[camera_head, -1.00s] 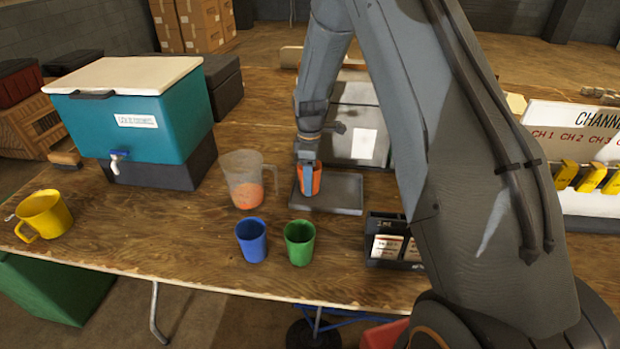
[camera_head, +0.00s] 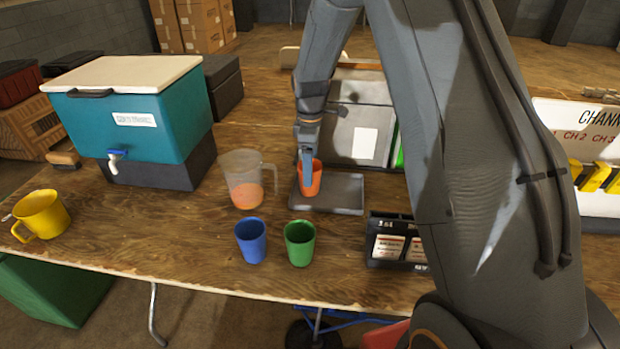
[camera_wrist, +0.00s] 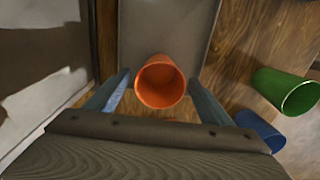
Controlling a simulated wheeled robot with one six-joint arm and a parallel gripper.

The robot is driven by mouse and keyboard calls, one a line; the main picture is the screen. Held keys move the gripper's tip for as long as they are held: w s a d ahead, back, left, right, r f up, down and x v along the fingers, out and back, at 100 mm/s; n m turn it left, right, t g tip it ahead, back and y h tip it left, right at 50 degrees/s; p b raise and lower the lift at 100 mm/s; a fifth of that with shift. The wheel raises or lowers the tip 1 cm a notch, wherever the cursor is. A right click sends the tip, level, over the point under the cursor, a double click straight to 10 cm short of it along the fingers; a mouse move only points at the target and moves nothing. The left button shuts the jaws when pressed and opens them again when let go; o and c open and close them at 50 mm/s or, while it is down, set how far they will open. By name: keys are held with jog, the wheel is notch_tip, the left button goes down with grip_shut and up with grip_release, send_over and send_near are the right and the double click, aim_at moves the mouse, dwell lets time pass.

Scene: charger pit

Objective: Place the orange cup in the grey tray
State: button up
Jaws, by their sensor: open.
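The orange cup (camera_head: 311,180) stands upright at the left end of the grey tray (camera_head: 342,196). The wrist view also shows the cup (camera_wrist: 160,82), its open mouth facing the camera, with the tray surface (camera_wrist: 165,30) beyond it. My gripper (camera_head: 308,172) is at the cup in the head view. In the wrist view my gripper (camera_wrist: 160,88) is open, with one finger on each side of the cup and small gaps visible. Part of the cup's far side is hidden by the gripper in the head view.
A clear jug (camera_head: 246,182) with orange contents stands left of the tray. A blue cup (camera_head: 251,240) and a green cup (camera_head: 299,243) stand in front. A black card holder (camera_head: 393,242) is at front right. A grey box (camera_head: 358,125) stands behind the tray.

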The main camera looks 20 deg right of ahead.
notch_tip(320, 180, up, 7)
jog(key=b, duration=0.1)
jog(key=s+m, duration=1.3)
jog(key=s, duration=1.6)
jog(key=shift+r+m, duration=0.15)
jog(key=shift+m, duration=0.15)
